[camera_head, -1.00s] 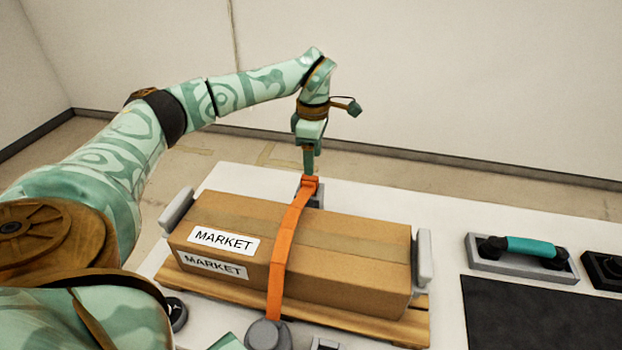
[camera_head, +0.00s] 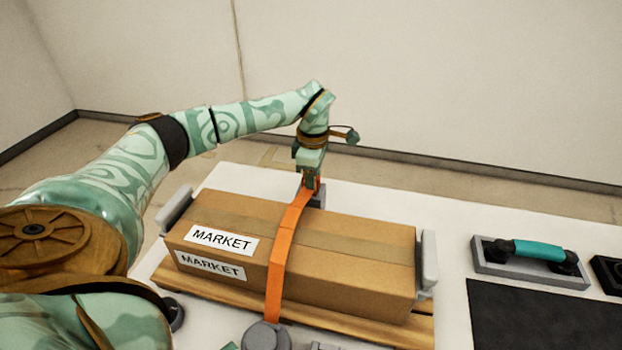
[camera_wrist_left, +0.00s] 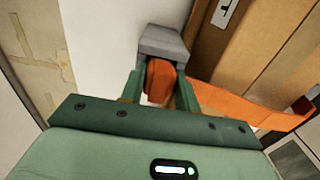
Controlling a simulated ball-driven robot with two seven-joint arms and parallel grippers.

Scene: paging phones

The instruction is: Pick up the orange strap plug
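The orange strap (camera_head: 283,245) runs over the top and down the near side of a cardboard box (camera_head: 340,255) labelled MARKET. Its orange plug (camera_wrist_left: 160,80) is at the far side of the box, by a grey block (camera_wrist_left: 165,42). My left gripper (camera_head: 309,180) is lowered over that end from above. In the left wrist view, the fingers (camera_wrist_left: 160,90) stand on either side of the plug, very close to it. Whether they press on it cannot be told. The gripper partly hides the plug in the head view. My right gripper is not in view.
The box lies on a wooden pallet (camera_head: 215,288) between grey end posts (camera_head: 429,262) on a white table (camera_head: 385,205). A round grey part (camera_head: 265,336) is at the strap's near end. A teal-handled tool in a grey tray (camera_head: 490,268) and a dark mat (camera_head: 540,318) are right.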

